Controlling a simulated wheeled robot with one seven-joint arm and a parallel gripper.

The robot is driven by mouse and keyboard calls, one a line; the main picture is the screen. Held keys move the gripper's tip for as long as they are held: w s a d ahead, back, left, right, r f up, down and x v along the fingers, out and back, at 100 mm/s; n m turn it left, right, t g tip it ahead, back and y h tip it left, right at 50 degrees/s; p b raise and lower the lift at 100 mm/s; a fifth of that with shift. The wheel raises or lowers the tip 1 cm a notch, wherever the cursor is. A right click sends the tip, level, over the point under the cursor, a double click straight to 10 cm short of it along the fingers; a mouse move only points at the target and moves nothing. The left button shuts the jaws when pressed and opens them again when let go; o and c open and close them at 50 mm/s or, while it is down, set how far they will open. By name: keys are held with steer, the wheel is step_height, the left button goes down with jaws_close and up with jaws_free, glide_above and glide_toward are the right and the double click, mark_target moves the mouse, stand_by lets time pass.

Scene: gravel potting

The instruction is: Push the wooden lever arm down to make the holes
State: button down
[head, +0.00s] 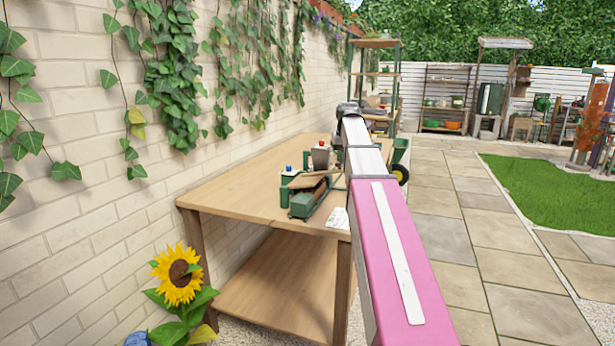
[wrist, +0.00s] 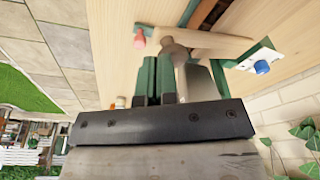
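The wooden lever arm (head: 308,183) shows in the head view as a brown wooden piece over a green device (head: 304,204) on the workbench. In the wrist view a pale wooden bar (wrist: 222,42) with a rounded end, likely the lever, lies just beyond my gripper (wrist: 167,88). The gripper's dark body spans the lower part of that view, with green and grey parts close together in front of it. I cannot tell finger from device there, nor whether anything touches the lever. My arm hides the gripper in the head view. Any holes are not visible.
The wooden workbench (head: 245,185) stands along a brick wall. A dark pot (head: 320,158), a small green container (head: 287,187) and a white card (head: 338,218) are near the device. A sunflower (head: 178,279) stands before the bench. Paving on the right is open.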

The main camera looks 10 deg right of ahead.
step_height(320, 180, up, 9)
stand_by(0.8)
steer(key=shift+f, duration=0.1)
